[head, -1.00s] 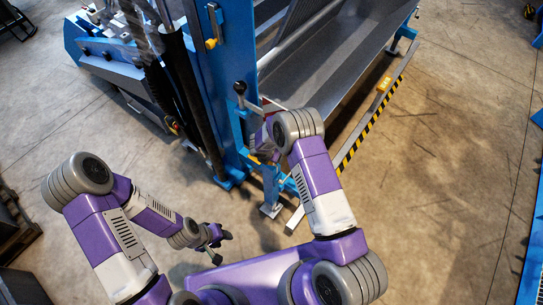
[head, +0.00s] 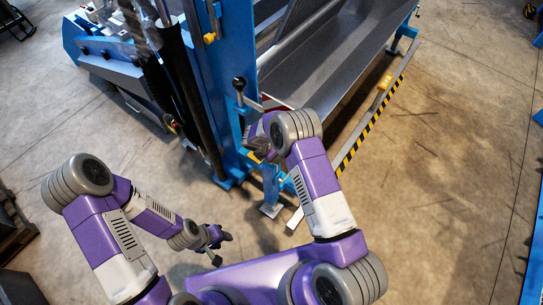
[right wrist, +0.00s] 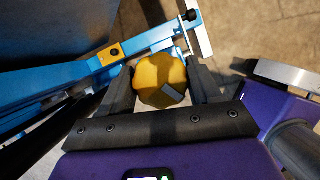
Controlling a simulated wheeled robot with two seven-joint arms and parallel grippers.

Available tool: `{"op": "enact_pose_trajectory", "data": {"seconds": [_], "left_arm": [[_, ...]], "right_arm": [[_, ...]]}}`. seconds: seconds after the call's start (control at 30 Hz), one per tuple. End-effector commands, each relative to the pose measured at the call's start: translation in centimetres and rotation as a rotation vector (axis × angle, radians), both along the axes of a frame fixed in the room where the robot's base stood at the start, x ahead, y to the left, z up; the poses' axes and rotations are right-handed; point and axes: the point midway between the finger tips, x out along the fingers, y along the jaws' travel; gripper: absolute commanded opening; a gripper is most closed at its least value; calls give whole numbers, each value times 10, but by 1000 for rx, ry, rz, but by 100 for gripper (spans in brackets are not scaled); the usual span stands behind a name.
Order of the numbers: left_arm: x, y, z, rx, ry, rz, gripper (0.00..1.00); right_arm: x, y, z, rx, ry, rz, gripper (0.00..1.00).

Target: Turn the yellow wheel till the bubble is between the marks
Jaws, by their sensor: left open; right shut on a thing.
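The yellow wheel (right wrist: 158,78) is a lobed knob with a pale grey mark on its face, in the middle of the right wrist view. My right gripper (right wrist: 162,72) is shut on it, one dark finger on each side. In the head view my right wrist hides most of the wheel by the blue post. My left gripper (head: 215,246) is open and empty, low over the floor, well away from the wheel. I cannot make out the bubble or its marks in either view.
The blue machine post (head: 232,70) stands beside my right wrist, with a black-knobbed lever (head: 239,84) close by. A grey trough (head: 335,60) runs behind, with a yellow-black striped bar (head: 360,140) along its front. The floor to the right is clear.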

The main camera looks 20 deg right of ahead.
Motion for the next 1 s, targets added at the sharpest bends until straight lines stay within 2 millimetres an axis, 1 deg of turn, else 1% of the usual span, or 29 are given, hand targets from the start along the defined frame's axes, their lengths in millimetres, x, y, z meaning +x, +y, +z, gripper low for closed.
{"op": "enact_pose_trajectory", "data": {"seconds": [0.03, 0.1, 0.3, 0.5, 0.8, 1.0], "left_arm": [[0, 0, -7, 0, 0, 0, 43], [0, 0, -12, 0, 0, 0, 43], [0, 0, -24, 0, 0, 0, 43], [0, 0, -34, 0, 0, 0, 43], [0, 0, -41, 0, 0, 0, 43], [0, 0, -42, 0, 0, 0, 43]], "right_arm": [[0, 1, -3, 2, -1, -43, 32], [1, 1, -3, 2, -2, -108, 32], [0, 1, -3, 2, 0, -282, 32], [0, 1, -3, 2, 1, -420, 32], [0, 1, -2, 3, 1, -541, 32], [-1, 1, -1, 2, 2, -565, 32]]}}
